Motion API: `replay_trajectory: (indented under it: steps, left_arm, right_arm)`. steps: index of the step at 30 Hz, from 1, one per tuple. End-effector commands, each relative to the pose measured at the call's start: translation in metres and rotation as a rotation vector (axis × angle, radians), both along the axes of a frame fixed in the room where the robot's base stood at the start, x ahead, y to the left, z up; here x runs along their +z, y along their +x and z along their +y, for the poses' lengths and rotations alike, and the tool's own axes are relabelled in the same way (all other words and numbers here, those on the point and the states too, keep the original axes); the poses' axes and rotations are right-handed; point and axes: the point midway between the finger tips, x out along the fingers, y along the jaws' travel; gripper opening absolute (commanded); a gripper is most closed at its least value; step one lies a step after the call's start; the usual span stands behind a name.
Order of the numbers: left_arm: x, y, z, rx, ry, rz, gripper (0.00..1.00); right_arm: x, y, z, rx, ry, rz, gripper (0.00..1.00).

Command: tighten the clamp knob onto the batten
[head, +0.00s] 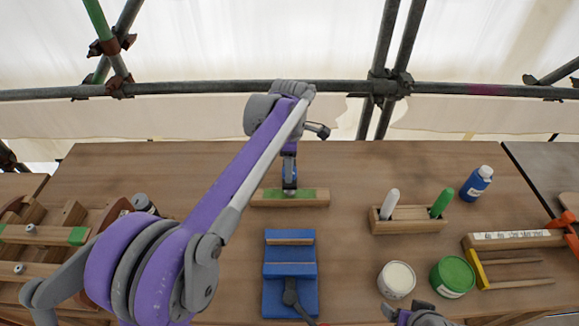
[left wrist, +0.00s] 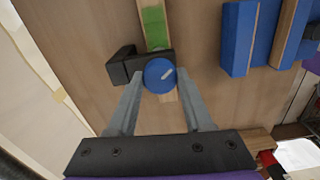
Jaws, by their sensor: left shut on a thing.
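The batten (head: 320,197) is a pale wood strip with green patches, lying across the bench in the head view. In the left wrist view the batten (left wrist: 154,28) runs upward from the clamp. A black clamp (left wrist: 124,66) sits across it. Its blue round knob (left wrist: 158,78) has a white mark and lies between my left fingertips. My left gripper (left wrist: 161,92) is shut on the knob; in the head view my left gripper (head: 290,184) points down over the batten and mostly hides the clamp. Only a bit of my right arm shows at the bottom edge.
A blue vise-like block (head: 290,270) stands in front of the batten. To the right are a wooden holder (head: 408,226) with two markers, a blue bottle (head: 476,184), a white tub (head: 397,280) and a green tub (head: 453,277). A wooden assembly (head: 45,235) is at left.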

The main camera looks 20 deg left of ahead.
Motion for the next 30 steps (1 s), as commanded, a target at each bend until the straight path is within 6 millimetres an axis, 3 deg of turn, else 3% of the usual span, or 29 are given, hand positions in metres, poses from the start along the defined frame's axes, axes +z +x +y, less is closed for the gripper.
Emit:
replay_trajectory:
  steps: [14, 30]
  left_arm:
    - [0.001, 0.0, 0.0, -0.106, 0.0, -0.001, 0.0]
    - [0.001, 0.0, 0.0, -0.584, 0.0, -0.001, 0.0]
  right_arm:
    - [0.003, 0.001, 0.0, 0.0, 0.0, -0.001, 0.86]
    - [0.012, 0.003, 0.0, 0.0, 0.0, -0.006, 0.86]
